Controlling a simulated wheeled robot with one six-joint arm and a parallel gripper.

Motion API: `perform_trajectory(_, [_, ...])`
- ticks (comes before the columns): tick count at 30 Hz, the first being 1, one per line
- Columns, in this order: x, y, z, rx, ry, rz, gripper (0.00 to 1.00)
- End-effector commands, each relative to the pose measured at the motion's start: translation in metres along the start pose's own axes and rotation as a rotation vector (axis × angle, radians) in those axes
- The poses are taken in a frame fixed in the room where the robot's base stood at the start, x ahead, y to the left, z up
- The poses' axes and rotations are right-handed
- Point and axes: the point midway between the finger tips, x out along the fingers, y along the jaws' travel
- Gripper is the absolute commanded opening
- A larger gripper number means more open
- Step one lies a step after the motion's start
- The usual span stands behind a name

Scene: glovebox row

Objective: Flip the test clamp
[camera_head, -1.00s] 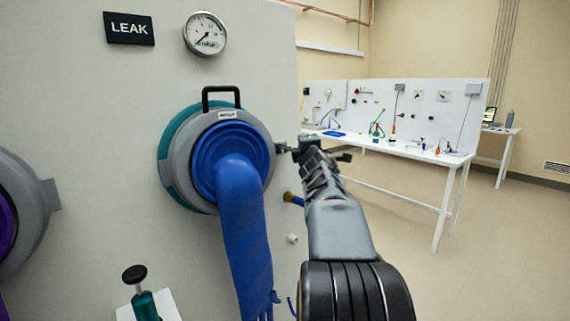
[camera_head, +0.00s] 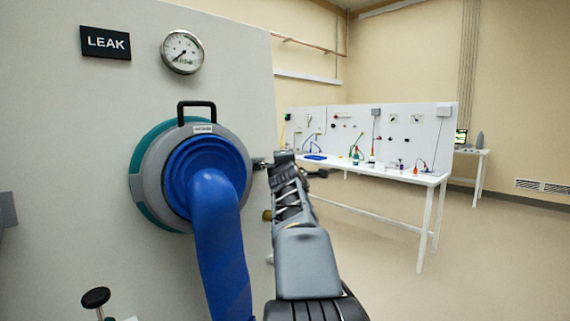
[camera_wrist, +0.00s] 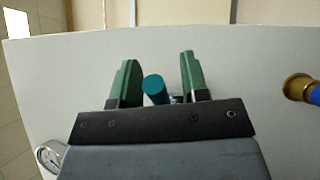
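A teal rod-like end (camera_wrist: 154,88), which looks like the test clamp's handle, shows in the wrist view between my gripper's two green fingers. My gripper (camera_wrist: 156,80) is open around it, with the left finger close to it and a clear gap on the right. I cannot tell whether anything touches. In the head view my gripper (camera_head: 284,160) is just right of the glove port (camera_head: 156,150), by a small metal piece (camera_head: 261,163) at the port's edge. The clamp's body is mostly hidden there.
A blue glove (camera_head: 217,235) hangs from the port, under a black handle (camera_head: 197,108). A gauge (camera_head: 182,52) and LEAK sign (camera_head: 106,42) are above. A brass fitting (camera_wrist: 298,87) sits nearby. A white bench (camera_head: 385,170) stands at right; the floor before it is clear.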

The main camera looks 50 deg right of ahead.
Motion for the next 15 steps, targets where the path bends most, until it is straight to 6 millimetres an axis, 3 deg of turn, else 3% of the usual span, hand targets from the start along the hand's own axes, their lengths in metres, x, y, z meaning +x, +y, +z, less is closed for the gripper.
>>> perform_trajectory(8, [-0.006, 0.0, 0.0, 0.0, 0.0, 0.002, 0.41])
perform_trajectory(15, [-0.046, 0.0, 0.0, 0.0, -0.001, 0.003, 0.41])
